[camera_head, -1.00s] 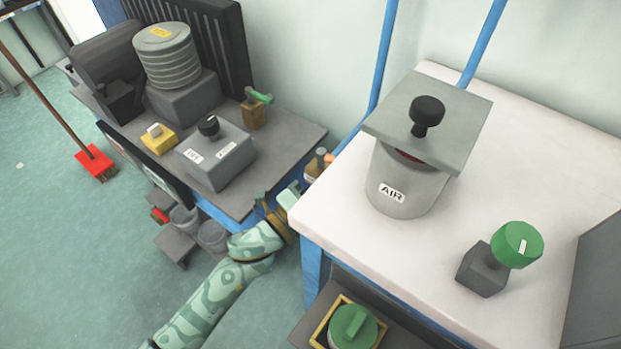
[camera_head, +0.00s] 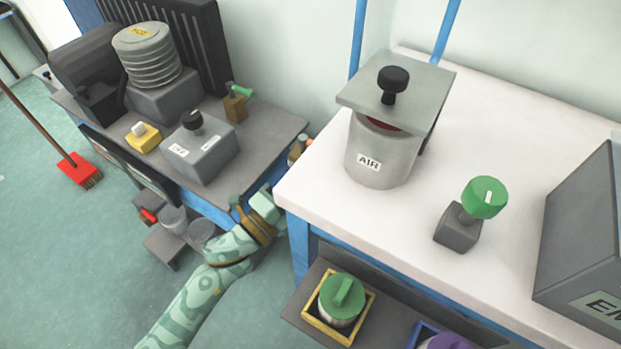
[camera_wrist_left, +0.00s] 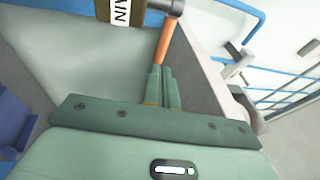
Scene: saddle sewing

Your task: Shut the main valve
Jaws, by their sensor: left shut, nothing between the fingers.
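The main valve shows at the top of the left wrist view as a brass body with a white label (camera_wrist_left: 121,14), partly cut off, reading "AIN". Its orange lever (camera_wrist_left: 164,40) slants down from a grey stem. In the head view the valve (camera_head: 296,149) is small and partly hidden behind the white bench's left edge. My left gripper (camera_head: 267,203) is below it beside the bench corner. In the wrist view its fingers (camera_wrist_left: 159,84) are shut and empty, just below the lever's lower end. I cannot tell whether they touch it. My right gripper is not in view.
The white bench (camera_head: 335,215) stands close right of my left gripper, carrying an AIR canister (camera_head: 375,160) and a green knob (camera_head: 484,198). A grey-topped bench (camera_head: 262,135) stands left, with a control box (camera_head: 205,155) and a green-handled valve (camera_head: 236,105).

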